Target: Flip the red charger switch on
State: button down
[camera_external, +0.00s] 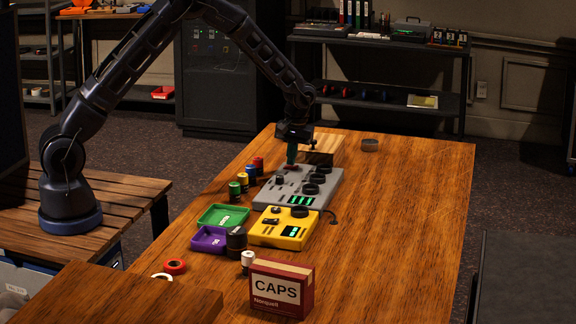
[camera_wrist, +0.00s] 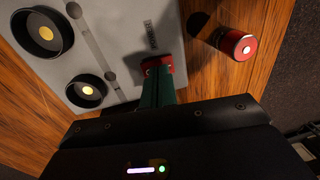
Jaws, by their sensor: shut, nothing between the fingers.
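The grey mixing unit (camera_external: 322,187) stands on the wooden desk, with dark knobs and a green-lit display. It also fills the upper left of the wrist view (camera_wrist: 135,20). A red part, seemingly the charger switch (camera_wrist: 165,61), sits near the unit's edge beside a small printed label. My gripper (camera_external: 291,162) points down over the unit's far left part, its green fingers together and empty. In the wrist view the fingertips (camera_wrist: 158,76) are right at the red part and partly cover it. I cannot tell whether they touch, or which way the switch is set.
A red cylinder (camera_wrist: 240,45) stands beside the unit, one of several colored cylinders on its left. A yellow unit (camera_external: 276,232), green tray (camera_external: 205,222), purple tray (camera_external: 204,245) and CAPS box (camera_external: 306,290) lie nearer. A wooden block (camera_external: 325,146) is behind. The desk's right side is clear.

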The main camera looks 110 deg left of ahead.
aim_at(286, 166)
notch_tip(286, 166, up, 14)
jog(key=s, duration=0.1)
jog(key=shift+s, duration=0.35)
dwell(0.4)
